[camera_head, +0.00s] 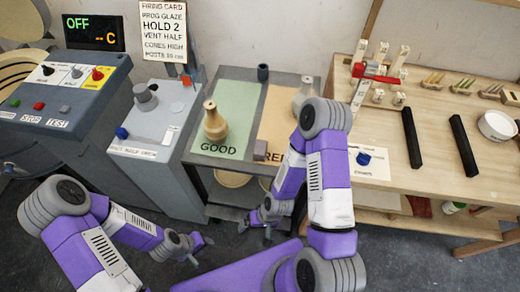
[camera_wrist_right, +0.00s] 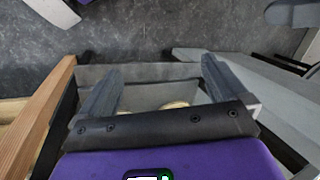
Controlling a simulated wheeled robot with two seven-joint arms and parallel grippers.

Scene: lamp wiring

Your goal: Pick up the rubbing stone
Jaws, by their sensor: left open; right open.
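A small brownish-mauve block (camera_head: 260,149), which looks like the rubbing stone, sits at the front of the grey bench between the green GOOD mat (camera_head: 237,101) and the orange mat (camera_head: 275,128). My right gripper (camera_head: 256,231) is open and empty, in front of the bench and lower in the picture than the block. In the right wrist view its two fingers (camera_wrist_right: 160,78) are spread with nothing between them; the block is not visible there. My left gripper (camera_head: 202,250) is open and empty, low in front of the grey cabinets.
A tan bottle (camera_head: 215,122) stands on the green mat and a pale one (camera_head: 303,94) on the orange mat, partly behind my right arm. A dark cup (camera_head: 263,72) is at the back. A wooden table (camera_head: 435,155) with black bars stands right. Control cabinets stand left.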

